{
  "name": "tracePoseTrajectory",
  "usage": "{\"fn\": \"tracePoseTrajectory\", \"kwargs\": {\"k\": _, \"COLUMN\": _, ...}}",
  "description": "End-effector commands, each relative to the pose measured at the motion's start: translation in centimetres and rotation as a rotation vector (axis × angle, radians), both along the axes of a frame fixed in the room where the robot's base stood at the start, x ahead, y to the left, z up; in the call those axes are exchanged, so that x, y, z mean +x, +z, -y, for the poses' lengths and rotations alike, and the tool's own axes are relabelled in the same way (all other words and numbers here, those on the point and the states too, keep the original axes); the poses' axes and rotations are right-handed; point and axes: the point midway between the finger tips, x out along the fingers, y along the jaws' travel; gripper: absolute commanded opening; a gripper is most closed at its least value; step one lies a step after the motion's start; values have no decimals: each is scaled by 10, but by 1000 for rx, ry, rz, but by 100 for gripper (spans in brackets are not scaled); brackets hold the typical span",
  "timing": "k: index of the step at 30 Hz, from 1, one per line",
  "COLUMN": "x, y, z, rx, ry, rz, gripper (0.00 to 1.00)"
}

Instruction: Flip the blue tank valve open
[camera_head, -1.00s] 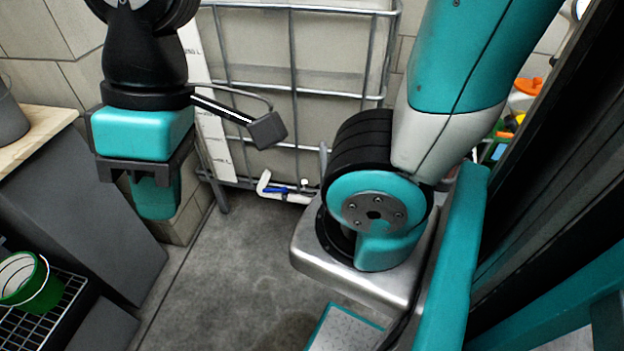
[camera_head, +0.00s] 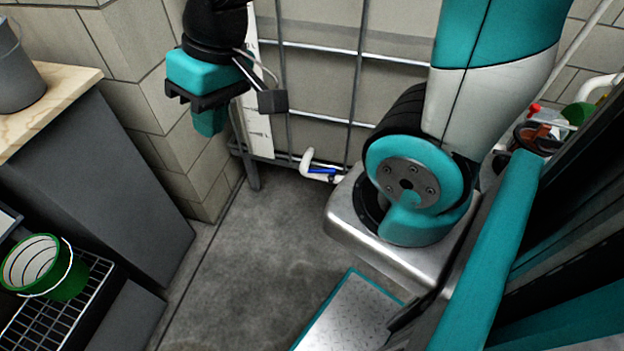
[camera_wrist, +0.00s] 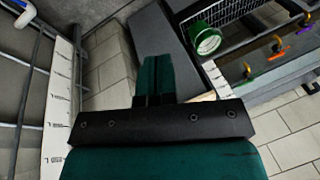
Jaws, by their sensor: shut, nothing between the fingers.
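The blue tank valve handle (camera_head: 322,171) lies on a white pipe outlet (camera_head: 306,160) low at the front of the caged tank in the head view. In the wrist view a blue handle (camera_wrist: 36,28) with white pipe shows at the upper left edge. My gripper (camera_head: 209,124) hangs to the left of the valve and higher than it, apart from it. Its teal fingers (camera_wrist: 155,75) are together with nothing between them.
The tank's metal cage (camera_head: 360,48) stands behind. A grey cabinet with a wooden top (camera_head: 60,90) stands at left, with a grey bucket (camera_head: 18,75) on it. A green bucket (camera_head: 68,285) sits on a wire rack (camera_head: 40,322). The concrete floor (camera_head: 250,260) between is clear.

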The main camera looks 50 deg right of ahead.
Motion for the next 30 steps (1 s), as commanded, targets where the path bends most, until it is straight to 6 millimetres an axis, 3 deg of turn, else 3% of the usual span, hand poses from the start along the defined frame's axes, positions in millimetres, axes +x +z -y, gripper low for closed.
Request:
{"fn": "tracePoseTrajectory", "kwargs": {"k": 1, "x": 18, "y": -67, "z": 25, "rx": -18, "ry": -135, "rz": -19, "gripper": 0}}
{"fn": "tracePoseTrajectory", "kwargs": {"k": 3, "x": 39, "y": -123, "z": 64, "rx": -51, "ry": -322, "rz": -20, "gripper": 0}}
{"fn": "tracePoseTrajectory", "kwargs": {"k": 7, "x": 57, "y": -225, "z": 141, "rx": -127, "ry": -630, "rz": -20, "gripper": 0}}
{"fn": "tracePoseTrajectory", "kwargs": {"k": 9, "x": 57, "y": -273, "z": 179, "rx": -170, "ry": -765, "rz": -17, "gripper": 0}}
{"fn": "tracePoseTrajectory", "kwargs": {"k": 12, "x": 48, "y": -328, "z": 224, "rx": -228, "ry": -916, "rz": -11, "gripper": 0}}
{"fn": "tracePoseTrajectory", "kwargs": {"k": 15, "x": 38, "y": -366, "z": 255, "rx": -272, "ry": -1015, "rz": -4, "gripper": 0}}
{"fn": "tracePoseTrajectory", "kwargs": {"k": 18, "x": 30, "y": -386, "z": 272, "rx": -299, "ry": -1070, "rz": 0, "gripper": 0}}
{"fn": "tracePoseTrajectory", "kwargs": {"k": 25, "x": 29, "y": -409, "z": 284, "rx": -314, "ry": -1094, "rz": 3, "gripper": 0}}
{"fn": "tracePoseTrajectory", "kwargs": {"k": 30, "x": 34, "y": -442, "z": 291, "rx": -313, "ry": -1094, "rz": 1, "gripper": 0}}
